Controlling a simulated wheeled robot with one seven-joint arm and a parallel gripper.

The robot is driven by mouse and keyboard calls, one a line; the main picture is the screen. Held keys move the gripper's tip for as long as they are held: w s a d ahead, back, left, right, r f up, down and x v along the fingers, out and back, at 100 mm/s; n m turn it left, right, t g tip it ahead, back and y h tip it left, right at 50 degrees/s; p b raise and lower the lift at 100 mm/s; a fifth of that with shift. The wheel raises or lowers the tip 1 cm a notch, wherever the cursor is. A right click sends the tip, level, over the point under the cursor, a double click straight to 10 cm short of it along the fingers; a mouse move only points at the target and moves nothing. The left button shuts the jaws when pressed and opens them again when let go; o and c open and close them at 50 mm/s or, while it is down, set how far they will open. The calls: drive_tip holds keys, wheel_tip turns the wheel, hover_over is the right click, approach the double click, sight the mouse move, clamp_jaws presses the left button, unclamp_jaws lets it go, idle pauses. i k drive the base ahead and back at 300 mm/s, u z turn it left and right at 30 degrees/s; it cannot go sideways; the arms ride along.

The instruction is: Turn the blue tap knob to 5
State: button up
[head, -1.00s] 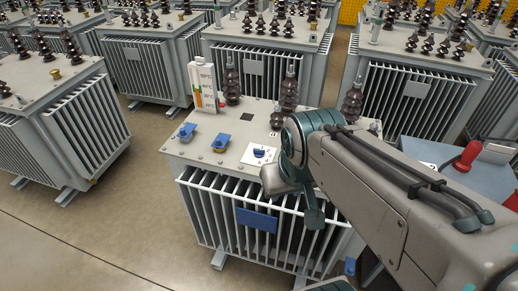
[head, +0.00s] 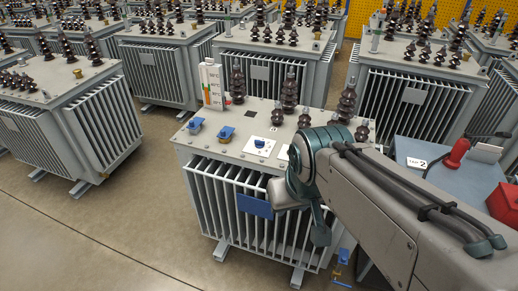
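The blue tap knob (head: 260,143) sits on a white dial plate (head: 250,150) on top of the nearest grey transformer (head: 231,146). The dial's numbers are too small to read. My arm reaches in from the lower right, and its bent joint is in front of the transformer's right side, to the right of the knob and apart from it. My gripper is not visible; the arm's end is hidden behind or below the joint.
Brown insulators (head: 289,95) rise behind the knob. A blue-grey table (head: 436,182) with a red-handled object (head: 457,153) stands right. Other transformers crowd the back; floor is clear at lower left.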

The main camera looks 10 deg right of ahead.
sight(260, 144)
drive_tip(key=u, duration=0.3)
drive_tip(key=i, duration=1)
drive_tip(key=z, duration=0.65)
